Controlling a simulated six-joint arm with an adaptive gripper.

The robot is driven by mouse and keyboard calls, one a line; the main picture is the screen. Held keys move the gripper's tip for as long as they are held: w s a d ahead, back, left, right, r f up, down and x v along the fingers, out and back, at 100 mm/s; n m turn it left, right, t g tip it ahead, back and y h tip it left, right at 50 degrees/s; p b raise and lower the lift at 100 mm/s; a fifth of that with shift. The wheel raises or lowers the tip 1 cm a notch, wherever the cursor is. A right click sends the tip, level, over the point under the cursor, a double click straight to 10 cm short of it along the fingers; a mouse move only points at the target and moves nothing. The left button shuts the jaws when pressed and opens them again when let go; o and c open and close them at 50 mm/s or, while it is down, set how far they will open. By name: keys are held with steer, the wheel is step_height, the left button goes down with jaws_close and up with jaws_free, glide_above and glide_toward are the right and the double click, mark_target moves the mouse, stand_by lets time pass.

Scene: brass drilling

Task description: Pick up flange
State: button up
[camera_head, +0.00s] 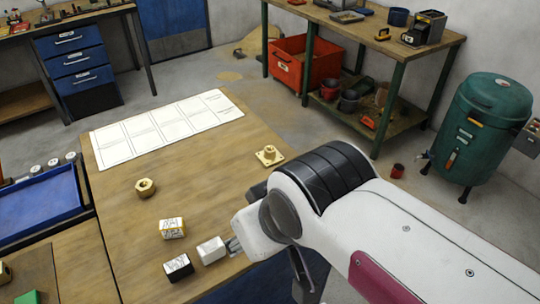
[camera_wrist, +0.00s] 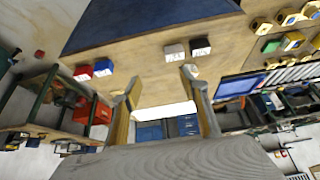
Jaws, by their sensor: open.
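The flange (camera_head: 269,155) is a brass piece with a square base and a raised round hub. It sits on the wooden table near its right edge, in the head view. My gripper (camera_head: 235,245) is low in the head view, partly hidden behind my arm. It is apart from the flange, nearer the front of the table. In the wrist view my gripper (camera_wrist: 161,76) shows two spread fingers with nothing between them. I cannot make out the flange clearly in the wrist view.
A brass hex fitting (camera_head: 145,187) lies left of the flange. A white block (camera_head: 211,250), a black-and-white block (camera_head: 178,267) and a yellow-and-white block (camera_head: 172,228) stand near my gripper. A white sectioned sheet (camera_head: 165,125) lies at the back. A blue tray (camera_head: 40,205) is at left.

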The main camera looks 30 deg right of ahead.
steer(key=w+d+f+m+t, duration=0.1)
steer(key=w+f+m+t, duration=0.1)
steer(key=w, duration=1)
steer(key=w+d+f+m+t, duration=0.1)
steer(key=w+f+m+t, duration=0.15)
steer(key=w, duration=1.05)
steer(key=m+h, duration=0.5)
steer(key=h, duration=0.4)
glide_toward(267, 152)
steer(key=w, duration=0.2)
steer(key=w+f, duration=0.1)
steer(key=shift+w+d+f+g, duration=0.1)
steer(key=shift+w+d+g, duration=0.15)
steer(key=shift+d+g, duration=0.15)
steer(key=shift+s+d+f+h, duration=0.25)
steer(key=shift+d+h, duration=0.25)
steer(key=shift+d, duration=0.05)
steer(key=shift+x, duration=1.3)
steer(key=shift+w+d, duration=0.1)
